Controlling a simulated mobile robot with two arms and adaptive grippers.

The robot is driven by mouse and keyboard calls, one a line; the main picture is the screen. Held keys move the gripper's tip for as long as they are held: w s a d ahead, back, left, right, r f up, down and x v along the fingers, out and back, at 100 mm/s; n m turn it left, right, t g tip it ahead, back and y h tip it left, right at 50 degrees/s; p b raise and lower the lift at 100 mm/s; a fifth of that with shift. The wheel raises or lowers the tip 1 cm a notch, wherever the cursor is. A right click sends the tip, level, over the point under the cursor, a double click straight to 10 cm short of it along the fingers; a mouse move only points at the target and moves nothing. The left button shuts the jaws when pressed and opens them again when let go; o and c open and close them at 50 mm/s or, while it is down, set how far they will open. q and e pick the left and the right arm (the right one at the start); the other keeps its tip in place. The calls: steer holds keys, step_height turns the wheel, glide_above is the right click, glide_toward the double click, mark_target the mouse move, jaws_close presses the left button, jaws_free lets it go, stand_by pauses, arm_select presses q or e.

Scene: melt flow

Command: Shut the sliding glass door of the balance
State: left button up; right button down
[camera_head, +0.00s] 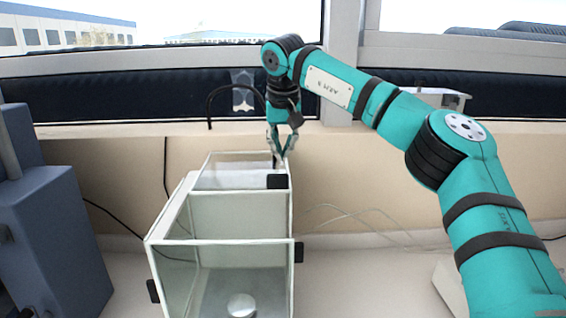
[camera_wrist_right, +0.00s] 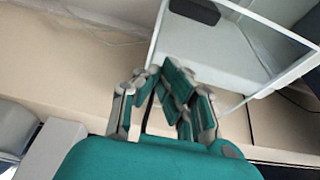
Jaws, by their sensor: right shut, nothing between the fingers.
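The balance is a glass chamber with a white frame (camera_head: 222,242), and a round silver pan (camera_head: 241,305) shows inside its near part. Framed glass reaches back behind the chamber, with a black handle (camera_head: 278,181) near its far right corner. I cannot tell exactly which pane is the sliding door. My right gripper (camera_head: 277,160) points down at this far end, just behind the handle, shut and empty. In the right wrist view the shut fingers (camera_wrist_right: 166,72) are beside a clear glass pane (camera_wrist_right: 240,50), with a black handle (camera_wrist_right: 195,11) beyond them. Contact cannot be told. My left gripper is out of view.
Two more black handles sit on the chamber's right side (camera_head: 298,252) and left side (camera_head: 153,291). A blue-grey machine (camera_head: 50,220) stands at the left. Thin tubes (camera_head: 350,213) lie to the right of the balance. A wall with a window ledge (camera_head: 120,130) runs behind.

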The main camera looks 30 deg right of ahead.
steer(key=shift+x, duration=1.2)
steer(key=shift+f, duration=0.2)
steer(key=s, duration=0.1)
steer(key=s+a, duration=0.1)
steer(key=shift+s+a+p, duration=0.15)
steer(key=shift+s+p, duration=0.2)
steer(key=shift+p, duration=0.05)
steer(key=shift+s+a+r, duration=0.1)
steer(key=shift+s, duration=0.3)
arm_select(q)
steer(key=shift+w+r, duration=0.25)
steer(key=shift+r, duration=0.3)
arm_select(e)
steer(key=shift+w, duration=0.25)
